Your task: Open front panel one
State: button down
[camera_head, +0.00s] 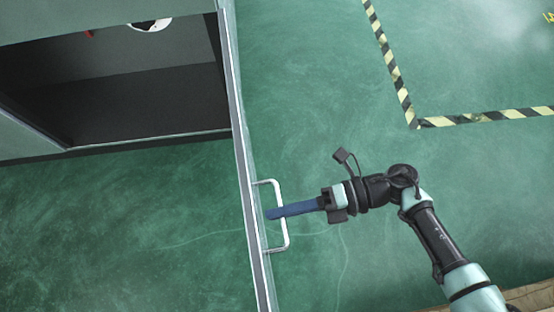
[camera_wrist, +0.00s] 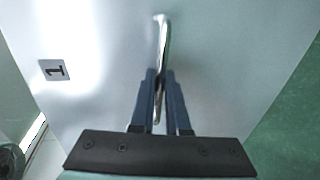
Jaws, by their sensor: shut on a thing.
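Front panel one (camera_head: 246,160) is a thin door, seen nearly edge-on in the head view, standing swung out from the cabinet opening. In the wrist view the panel face (camera_wrist: 225,50) fills most of the picture and carries a label with the number 1 (camera_wrist: 54,70). Its silver bar handle (camera_head: 283,195) sits on the panel's right side, and it also shows in the wrist view (camera_wrist: 162,40). My gripper (camera_head: 270,214) has its blue fingers shut on the handle. In the wrist view the fingers (camera_wrist: 160,85) lie on either side of the bar.
The dark cabinet interior (camera_head: 140,100) is exposed at the upper left, with a white round thing (camera_head: 150,25) partly visible inside. Green floor (camera_head: 330,90) lies clear to the right of the panel. Yellow-black striped tape (camera_head: 480,117) marks the floor at the upper right.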

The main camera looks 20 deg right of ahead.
jog(key=shift+f, duration=0.15)
jog(key=c, duration=0.9)
grip_release()
jog(key=v, duration=1.3)
